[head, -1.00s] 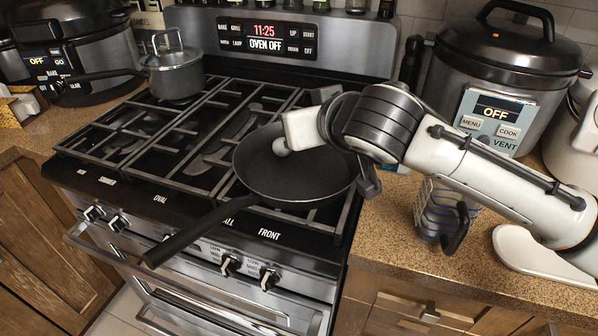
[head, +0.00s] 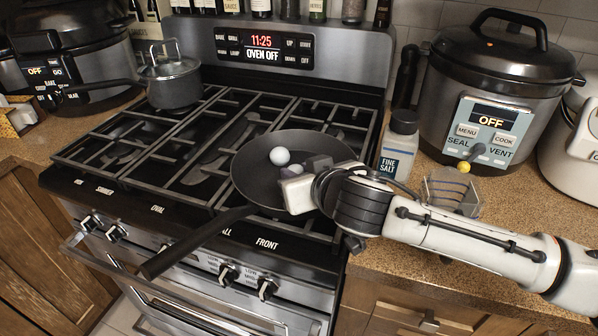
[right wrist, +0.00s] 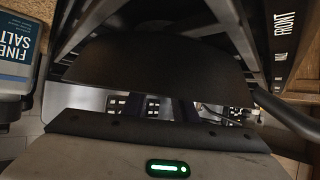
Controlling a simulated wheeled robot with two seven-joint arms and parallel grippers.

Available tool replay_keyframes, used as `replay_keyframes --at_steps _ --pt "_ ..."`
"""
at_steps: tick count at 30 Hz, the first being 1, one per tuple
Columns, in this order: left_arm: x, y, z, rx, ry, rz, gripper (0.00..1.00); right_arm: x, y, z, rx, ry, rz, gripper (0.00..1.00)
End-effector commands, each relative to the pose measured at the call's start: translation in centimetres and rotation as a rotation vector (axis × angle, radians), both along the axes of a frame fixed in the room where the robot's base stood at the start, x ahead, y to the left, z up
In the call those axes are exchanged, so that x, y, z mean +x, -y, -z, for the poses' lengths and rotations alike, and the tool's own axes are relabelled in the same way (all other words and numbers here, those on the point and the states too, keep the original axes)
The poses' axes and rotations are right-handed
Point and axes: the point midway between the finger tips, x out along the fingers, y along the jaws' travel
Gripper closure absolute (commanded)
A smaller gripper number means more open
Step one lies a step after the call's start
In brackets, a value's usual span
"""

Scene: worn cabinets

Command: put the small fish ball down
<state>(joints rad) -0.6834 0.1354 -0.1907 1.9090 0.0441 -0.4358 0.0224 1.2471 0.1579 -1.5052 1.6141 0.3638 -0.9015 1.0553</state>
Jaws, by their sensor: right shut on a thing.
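The small fish ball (head: 279,156), a smooth white ball, shows over the inside of the black frying pan (head: 250,185). My right gripper (head: 302,166) is low over the pan, its grey fingers beside the ball. It is shut on the ball, though the contact is partly hidden and I cannot tell whether the ball touches the pan. The right wrist view shows my gripper's pale body along the bottom and a dark shape above it; neither fingertips nor ball can be made out there. My left gripper is out of view.
The pan sits on the front right of the stove, its handle toward me. A lidded pot (head: 173,82) stands at the back left.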

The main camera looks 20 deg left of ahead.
Motion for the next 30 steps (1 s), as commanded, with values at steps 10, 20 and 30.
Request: replay_keyframes --at_steps 10,20,30 --pt "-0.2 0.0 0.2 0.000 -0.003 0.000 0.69 0.0 0.0 0.2 0.000 0.000 0.000 0.55" --pt "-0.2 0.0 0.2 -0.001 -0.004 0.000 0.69 -0.8 0.6 -0.5 0.002 -0.002 -0.001 0.55" --pt "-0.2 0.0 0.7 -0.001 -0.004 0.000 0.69 -5.3 4.2 -3.6 0.001 0.000 -0.001 0.55"
